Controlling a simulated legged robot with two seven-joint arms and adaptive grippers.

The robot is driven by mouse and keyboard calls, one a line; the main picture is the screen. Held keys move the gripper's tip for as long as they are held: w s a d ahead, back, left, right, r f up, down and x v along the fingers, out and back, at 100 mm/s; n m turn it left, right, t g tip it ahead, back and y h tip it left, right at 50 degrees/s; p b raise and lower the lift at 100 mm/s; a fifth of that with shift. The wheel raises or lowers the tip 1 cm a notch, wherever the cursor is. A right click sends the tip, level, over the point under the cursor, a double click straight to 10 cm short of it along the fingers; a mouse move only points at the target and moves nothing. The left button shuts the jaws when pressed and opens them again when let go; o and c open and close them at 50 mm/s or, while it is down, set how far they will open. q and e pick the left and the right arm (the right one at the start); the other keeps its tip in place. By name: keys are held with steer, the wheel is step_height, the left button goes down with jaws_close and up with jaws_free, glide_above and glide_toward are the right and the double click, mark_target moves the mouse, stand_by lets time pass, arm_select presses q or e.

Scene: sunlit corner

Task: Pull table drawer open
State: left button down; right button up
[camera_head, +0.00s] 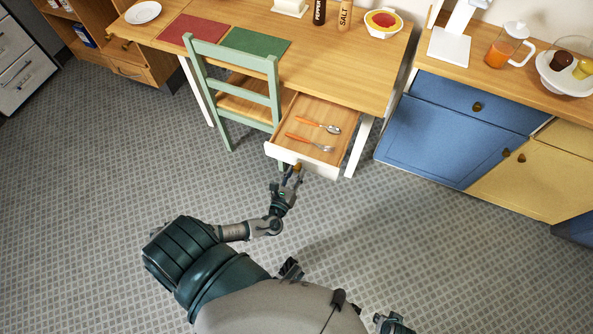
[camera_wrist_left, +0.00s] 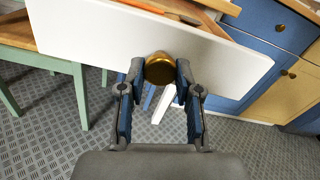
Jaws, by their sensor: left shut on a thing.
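The table drawer (camera_head: 301,165) stands pulled out from the wooden table (camera_head: 335,80), with its inside showing in the head view. A spoon (camera_head: 318,124) and a fork (camera_head: 309,142) with orange handles lie in it. My left gripper (camera_head: 293,172) is at the drawer's white front. In the left wrist view, the white front (camera_wrist_left: 140,38) fills the top, and my left gripper (camera_wrist_left: 159,85) is shut on the round brass knob (camera_wrist_left: 159,68), with a finger on each side. My right gripper cannot be made out clearly at the bottom edge of the head view.
A green chair (camera_head: 236,67) stands close to the left of the drawer. A blue cabinet (camera_head: 430,132) and a yellow cabinet (camera_head: 530,172) stand to the right. The tiled floor (camera_head: 90,165) in front is clear. A plate, mats, shakers and a bowl are on the table.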

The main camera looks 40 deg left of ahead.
arm_select(q)
steer(key=shift+a+r, duration=0.1)
steer(key=shift+r, duration=0.05)
steer(key=c, duration=0.8)
jaws_free()
steer(key=shift+s, duration=0.25)
steer(key=v, duration=1.1)
steer(key=shift+s, duration=0.25)
